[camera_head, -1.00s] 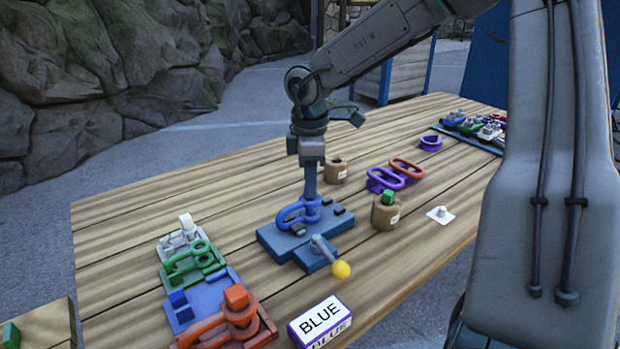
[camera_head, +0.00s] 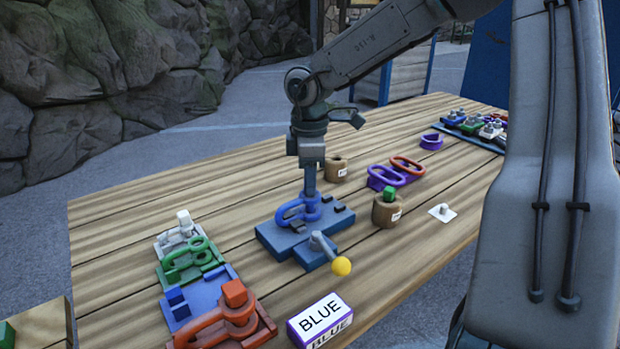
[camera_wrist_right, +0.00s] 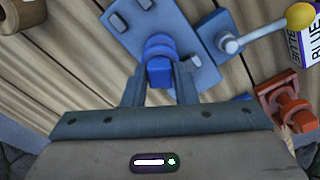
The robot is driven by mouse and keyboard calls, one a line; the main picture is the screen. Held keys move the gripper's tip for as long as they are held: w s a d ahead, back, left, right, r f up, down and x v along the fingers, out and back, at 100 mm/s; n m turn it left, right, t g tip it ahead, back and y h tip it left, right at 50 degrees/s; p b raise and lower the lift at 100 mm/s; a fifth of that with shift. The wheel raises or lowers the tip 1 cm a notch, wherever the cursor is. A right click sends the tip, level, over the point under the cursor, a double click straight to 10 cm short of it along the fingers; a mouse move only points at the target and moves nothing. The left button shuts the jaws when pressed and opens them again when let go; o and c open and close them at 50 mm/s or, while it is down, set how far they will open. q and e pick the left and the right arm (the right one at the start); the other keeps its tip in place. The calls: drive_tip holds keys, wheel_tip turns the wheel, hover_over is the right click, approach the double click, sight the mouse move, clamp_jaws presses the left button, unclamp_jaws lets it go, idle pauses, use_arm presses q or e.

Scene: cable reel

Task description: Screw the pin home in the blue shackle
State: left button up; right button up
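The blue shackle (camera_head: 292,212) sits on a blue fixture (camera_head: 268,238) on the wooden table, in the middle of the head view. My right gripper (camera_head: 312,195) points straight down over it. In the right wrist view, the two fingers (camera_wrist_right: 160,92) of this gripper stand on either side of the blue pin head (camera_wrist_right: 160,73) and appear closed on it. The pin's thread and its depth in the shackle are hidden. A lever with a yellow knob (camera_head: 341,266) stands at the fixture's front. My left gripper is not in view.
A box marked BLUE (camera_head: 320,318) lies in front of the fixture. White, green and orange shackles (camera_head: 215,322) stand on trays at left. Brown pots (camera_head: 387,212), purple and orange links (camera_head: 407,165) and a white plate (camera_head: 442,212) lie behind and right.

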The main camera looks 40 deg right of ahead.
drive_tip(key=shift+o, duration=1.2)
drive_tip(key=o, duration=0.6)
drive_tip(key=shift+c, duration=0.2)
wheel_tip(320, 180, up, 5)
drive_tip(key=shift+f, duration=0.1)
wheel_tip(320, 180, up, 6)
drive_tip(key=p, duration=0.3)
drive_tip(key=shift+p, duration=0.35)
